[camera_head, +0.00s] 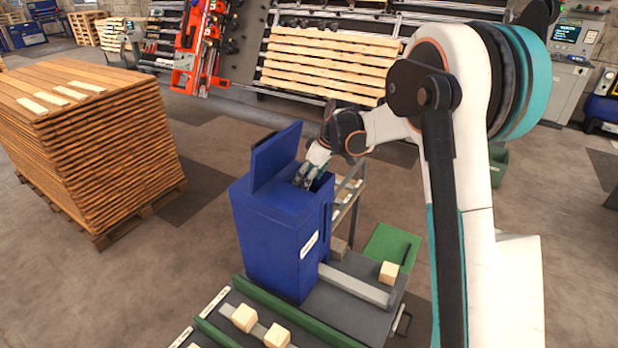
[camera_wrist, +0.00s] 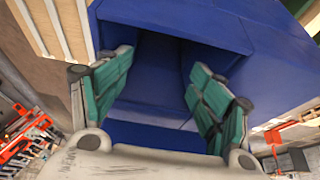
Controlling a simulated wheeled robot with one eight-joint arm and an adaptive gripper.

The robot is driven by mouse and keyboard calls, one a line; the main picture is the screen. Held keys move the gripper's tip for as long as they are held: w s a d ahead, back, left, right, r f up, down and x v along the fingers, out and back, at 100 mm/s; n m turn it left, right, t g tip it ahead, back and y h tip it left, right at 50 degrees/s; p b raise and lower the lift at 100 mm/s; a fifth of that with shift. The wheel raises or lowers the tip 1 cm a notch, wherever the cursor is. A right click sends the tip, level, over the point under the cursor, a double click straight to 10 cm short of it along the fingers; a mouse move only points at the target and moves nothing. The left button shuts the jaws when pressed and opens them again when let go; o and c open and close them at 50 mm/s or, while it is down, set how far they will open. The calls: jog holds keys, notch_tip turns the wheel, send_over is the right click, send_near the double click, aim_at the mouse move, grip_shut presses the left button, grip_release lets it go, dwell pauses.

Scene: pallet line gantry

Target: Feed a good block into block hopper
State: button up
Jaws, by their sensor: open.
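The block hopper (camera_head: 268,238) is a tall blue box with a white label on its front and a raised lid (camera_head: 276,157). My gripper (camera_head: 305,178) is at the hopper's top opening, its fingertips at or just inside the rim. In the wrist view my gripper (camera_wrist: 158,95) is open, its two green-padded fingers spread apart with nothing between them. The hopper's blue inside (camera_wrist: 160,75) shows between the fingers. Light wooden blocks (camera_head: 244,317) and (camera_head: 277,336) sit in the green-edged lane in front. Another wooden block (camera_head: 389,272) lies by the green tray. The hopper's floor is hidden.
A stack of brown boards (camera_head: 100,150) on a pallet stands at the left. A grey bench top (camera_head: 345,308) with a metal bar (camera_head: 355,287) lies before the hopper. A green tray (camera_head: 385,243) is at its right. Open floor lies between stack and hopper.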

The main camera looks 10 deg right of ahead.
jog(key=shift+r, duration=0.1)
jog(key=v, duration=1.1)
jog(key=shift+d+r, duration=0.15)
jog(key=shift+r, duration=0.2)
jog(key=shift+s, duration=0.15)
jog(key=s+a+f+m+t+h+b, duration=0.1)
jog(key=s+a+f+m+b, duration=0.15)
jog(key=s+b, duration=0.7)
jog(key=s+f+m+t+h+b, duration=0.1)
jog(key=s+f+m+b, duration=0.2)
jog(key=s+f+b, duration=0.3)
jog(key=s+f+m+t+h+b, duration=0.1)
jog(key=s+f+b, duration=0.5)
jog(key=s+f, duration=0.7)
jog(key=s+m+t, duration=0.1)
jog(key=s+m, duration=0.1)
jog(key=s, duration=0.5)
jog(key=shift+s+a, duration=0.3)
jog(key=shift+a, duration=0.1)
jog(key=shift+m, duration=0.25)
